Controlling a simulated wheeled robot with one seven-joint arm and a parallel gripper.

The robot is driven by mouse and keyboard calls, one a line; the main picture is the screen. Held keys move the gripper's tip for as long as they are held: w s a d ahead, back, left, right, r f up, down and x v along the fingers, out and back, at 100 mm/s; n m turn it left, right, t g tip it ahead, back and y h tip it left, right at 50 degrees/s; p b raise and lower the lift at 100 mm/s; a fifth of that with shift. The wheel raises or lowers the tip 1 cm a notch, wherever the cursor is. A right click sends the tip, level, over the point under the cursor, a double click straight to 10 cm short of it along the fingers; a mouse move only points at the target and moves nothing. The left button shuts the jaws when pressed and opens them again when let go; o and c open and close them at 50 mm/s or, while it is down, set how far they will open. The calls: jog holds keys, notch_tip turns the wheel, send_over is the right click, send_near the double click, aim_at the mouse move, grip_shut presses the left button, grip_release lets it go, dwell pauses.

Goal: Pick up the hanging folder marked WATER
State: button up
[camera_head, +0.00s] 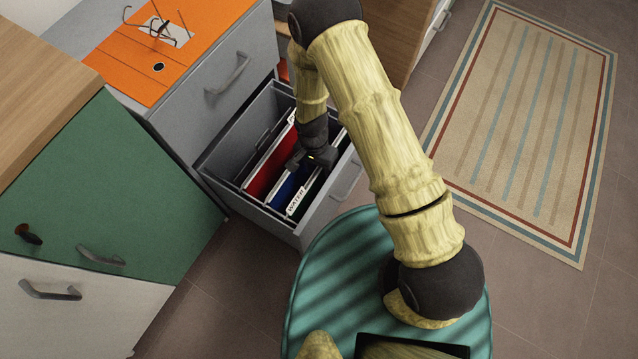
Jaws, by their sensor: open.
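The hanging folder marked WATER (297,201) is in the open grey drawer, and its white label shows at the drawer's near end. A blue folder (284,189) lies right by this label. I cannot tell for sure which folder body carries it. My gripper (309,163) is open and points down into the drawer, over the folders just beyond the label. My gripper and wrist hide part of the folders, and I cannot see whether the fingers touch any of them.
A red folder (268,168) hangs to the left in the same drawer (225,158). The drawer walls surround the folders closely. An orange-topped grey cabinet (205,85) stands behind the drawer, and a green cabinet (120,180) stands at left. A striped rug (530,130) lies on the floor at right.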

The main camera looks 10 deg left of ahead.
dwell(0.3)
grip_shut()
jog(key=shift+r, duration=0.1)
notch_tip(320, 180, up, 28)
jog(key=p, duration=0.8)
jog(key=shift+p, duration=0.4)
